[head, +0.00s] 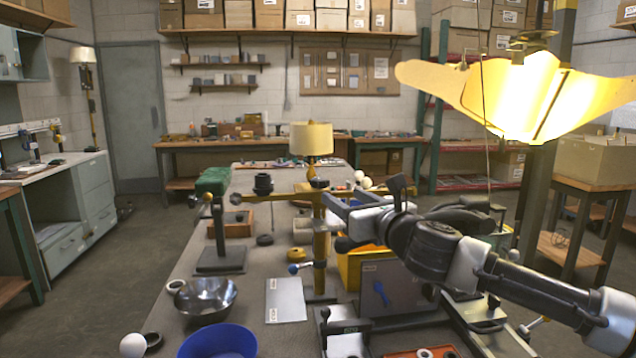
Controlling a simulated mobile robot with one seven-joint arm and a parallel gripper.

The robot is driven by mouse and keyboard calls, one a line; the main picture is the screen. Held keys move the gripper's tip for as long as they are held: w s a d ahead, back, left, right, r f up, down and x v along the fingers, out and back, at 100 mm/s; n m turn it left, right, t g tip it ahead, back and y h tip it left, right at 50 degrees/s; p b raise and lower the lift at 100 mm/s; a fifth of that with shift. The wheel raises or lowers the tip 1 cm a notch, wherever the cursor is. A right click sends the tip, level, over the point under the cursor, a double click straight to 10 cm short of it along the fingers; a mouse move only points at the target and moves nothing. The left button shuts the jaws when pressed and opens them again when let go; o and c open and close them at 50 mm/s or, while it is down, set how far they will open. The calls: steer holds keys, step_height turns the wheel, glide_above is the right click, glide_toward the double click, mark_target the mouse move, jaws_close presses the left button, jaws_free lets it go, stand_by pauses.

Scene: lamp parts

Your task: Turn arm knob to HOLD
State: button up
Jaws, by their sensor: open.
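A yellow lamp stand stands on the bench, with an upright post (320,245) and a yellow cross arm (285,195). A dark round knob-like part (319,183) sits where the arm meets the post, under a small yellow shade (311,139). A blue-tipped lever or knob (294,268) sticks out left, low on the post. No HOLD mark is readable. My gripper (338,221) reaches in from the right, just right of the post. It is open; its fingers are small and partly merged with the stand, so contact cannot be told.
A dark stand (221,258) with a side knob is at left. A metal bowl (206,297), blue bowl (218,344) and grey plate (286,300) lie in front. A yellow bin (352,266) is under my arm. A large lit shade (528,92) hangs upper right.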

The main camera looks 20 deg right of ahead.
mark_target(314, 180)
steer(key=w+b, duration=0.1)
steer(key=w, duration=1.6)
steer(key=shift+w+a, duration=0.15)
steer(key=c, duration=1.1)
steer(key=shift+o, duration=0.2)
steer(key=shift+f+b, duration=0.1)
steer(key=shift+b, duration=0.25)
